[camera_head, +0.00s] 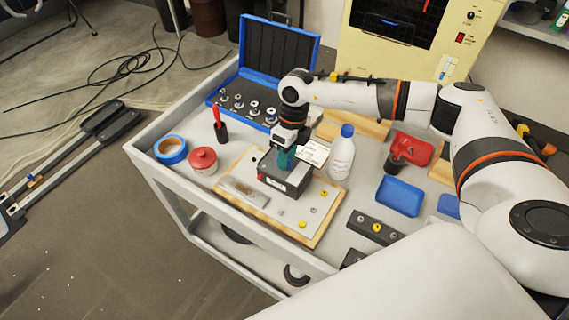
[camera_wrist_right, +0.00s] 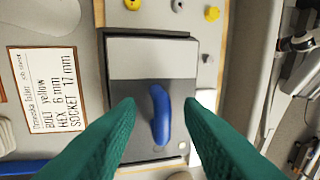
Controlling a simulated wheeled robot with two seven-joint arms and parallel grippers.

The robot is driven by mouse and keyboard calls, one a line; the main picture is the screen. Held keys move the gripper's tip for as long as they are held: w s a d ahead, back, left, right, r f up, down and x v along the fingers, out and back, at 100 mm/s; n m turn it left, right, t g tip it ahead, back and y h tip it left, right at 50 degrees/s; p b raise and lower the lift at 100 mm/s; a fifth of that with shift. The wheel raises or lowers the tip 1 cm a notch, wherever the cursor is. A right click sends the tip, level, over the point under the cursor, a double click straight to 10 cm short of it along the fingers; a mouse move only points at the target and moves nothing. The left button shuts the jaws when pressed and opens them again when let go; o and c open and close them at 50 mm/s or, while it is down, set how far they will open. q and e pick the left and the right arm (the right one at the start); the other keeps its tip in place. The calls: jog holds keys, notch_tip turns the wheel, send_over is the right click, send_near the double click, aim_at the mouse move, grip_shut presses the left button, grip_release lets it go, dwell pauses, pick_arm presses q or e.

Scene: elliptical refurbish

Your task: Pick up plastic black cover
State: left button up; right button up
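The plastic black cover (camera_head: 291,182) is a box-like black piece with a grey top on the light board in the middle of the cart. In the right wrist view the cover (camera_wrist_right: 125,62) has a grey and dark top with an upright blue handle (camera_wrist_right: 160,118). My right gripper (camera_head: 285,160) is over the cover, pointing down. Its two green fingers (camera_wrist_right: 158,108) are apart, one on each side of the blue handle, with gaps visible on both sides. The gripper partly hides the cover in the head view. My left gripper is in neither view.
The wood-edged board (camera_head: 303,235) carries several small knobs. A written card (camera_wrist_right: 45,90) lies beside the cover.

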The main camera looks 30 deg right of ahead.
grip_shut()
jog(key=shift+s, duration=0.1)
jog(key=shift+r, duration=0.1)
